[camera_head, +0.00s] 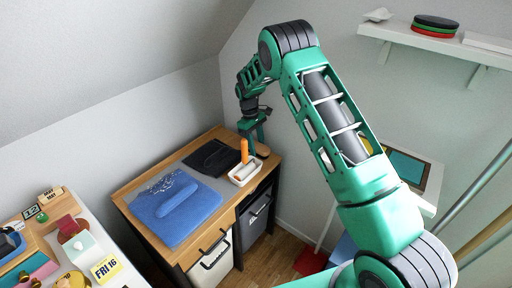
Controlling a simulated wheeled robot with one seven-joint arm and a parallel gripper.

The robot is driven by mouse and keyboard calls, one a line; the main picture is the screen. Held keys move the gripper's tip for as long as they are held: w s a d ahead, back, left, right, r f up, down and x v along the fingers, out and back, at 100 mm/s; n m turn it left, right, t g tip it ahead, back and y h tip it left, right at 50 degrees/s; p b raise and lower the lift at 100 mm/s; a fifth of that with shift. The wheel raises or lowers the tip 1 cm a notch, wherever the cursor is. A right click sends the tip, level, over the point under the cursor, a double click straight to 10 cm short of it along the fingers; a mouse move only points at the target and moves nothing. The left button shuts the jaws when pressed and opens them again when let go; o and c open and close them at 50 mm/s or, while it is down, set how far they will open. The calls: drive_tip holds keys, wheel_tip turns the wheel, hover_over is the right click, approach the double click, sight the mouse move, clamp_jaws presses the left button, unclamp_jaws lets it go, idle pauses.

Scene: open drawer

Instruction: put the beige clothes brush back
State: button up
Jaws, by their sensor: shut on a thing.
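My gripper (254,130) hangs at the back right of the wooden desk (132,188), just above a small white tray (235,181). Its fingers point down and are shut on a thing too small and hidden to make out. I cannot pick out the beige clothes brush for certain. An orange handle (244,150) stands upright at the tray, close to the left of my fingers. Whether it touches them I cannot tell. Something pale lies in the tray.
A blue folded cloth (200,215) with pale specks lies on the desk, beside a black flat item (213,157). A white bin (212,262) and a dark one (256,215) sit beneath. A cluttered white table is at left; a wall shelf (400,35) is at upper right.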

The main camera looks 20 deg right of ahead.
drive_tip(key=shift+f, duration=0.25)
drive_tip(key=o, duration=1.2)
drive_tip(key=shift+o, duration=0.2)
